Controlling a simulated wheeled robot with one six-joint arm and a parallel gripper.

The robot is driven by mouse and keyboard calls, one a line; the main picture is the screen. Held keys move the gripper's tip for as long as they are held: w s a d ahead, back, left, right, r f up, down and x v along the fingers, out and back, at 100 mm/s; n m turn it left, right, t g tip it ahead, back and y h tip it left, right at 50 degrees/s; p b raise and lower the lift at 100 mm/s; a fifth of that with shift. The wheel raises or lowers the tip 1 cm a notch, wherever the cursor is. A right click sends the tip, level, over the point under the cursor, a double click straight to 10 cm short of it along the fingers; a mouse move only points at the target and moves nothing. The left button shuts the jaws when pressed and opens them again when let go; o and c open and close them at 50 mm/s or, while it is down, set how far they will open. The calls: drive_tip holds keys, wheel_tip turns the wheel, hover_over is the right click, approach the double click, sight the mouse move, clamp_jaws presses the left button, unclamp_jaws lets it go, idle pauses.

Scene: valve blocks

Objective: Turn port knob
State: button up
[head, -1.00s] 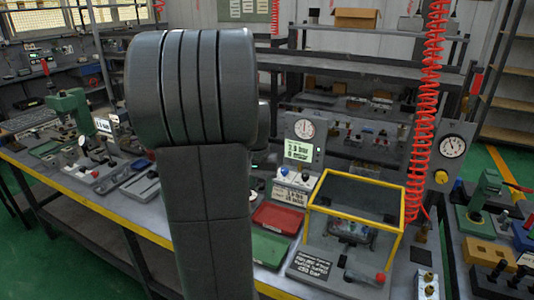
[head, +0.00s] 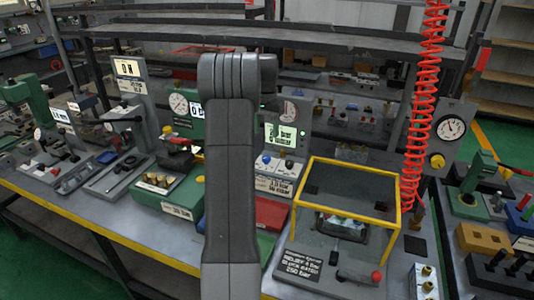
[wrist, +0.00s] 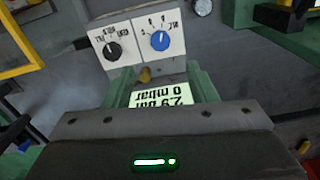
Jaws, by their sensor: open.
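A white knob panel carries a blue knob (head: 265,158) and a black knob (head: 289,163) below a lit display (head: 281,135) in the head view. The wrist view sees it upside down: the black knob (wrist: 113,50) is left, the blue knob (wrist: 160,41) right, the display (wrist: 160,97) nearer me. The small print around the knobs is too blurred to tell which is the port knob. My gripper (wrist: 159,68) is open and empty, its two green fingers on either side of the display in the picture, apart from both knobs. My arm hides it in the head view.
A yellow-framed box (head: 347,197) stands right of the knob panel. A red coiled hose (head: 421,110) hangs beyond it. A red tray (head: 271,214) lies in front of the panel. Several valve fixtures crowd the bench to the left, and shelves stand behind.

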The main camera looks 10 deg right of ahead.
sight(266, 157)
wheel_tip(266, 157, down, 11)
drive_tip(key=shift+r+p, duration=0.1)
drive_tip(key=shift+p, duration=0.25)
drive_tip(key=c, duration=1)
